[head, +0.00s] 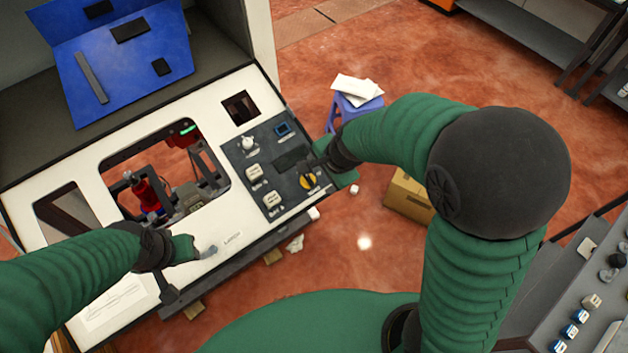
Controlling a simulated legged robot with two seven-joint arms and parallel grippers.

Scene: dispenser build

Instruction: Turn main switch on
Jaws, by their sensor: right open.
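The dark control panel (273,172) is set in the right end of the white machine top. A yellow rotary knob (308,181), which looks like the main switch, sits at the panel's lower right edge. The panel also carries a white knob (247,143), pale square buttons (254,172) and a blue-framed part (283,129). My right gripper (314,165) is open just above the yellow knob; contact cannot be told. My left gripper (207,252) is over the front edge of the white top, left of the panel; its jaws are unclear.
A rectangular opening (212,150) in the white top shows a red part (147,194) and machinery inside. A blue board (125,65) stands behind. A blue stool (350,112) with papers and a cardboard box (408,196) are on the red floor to the right.

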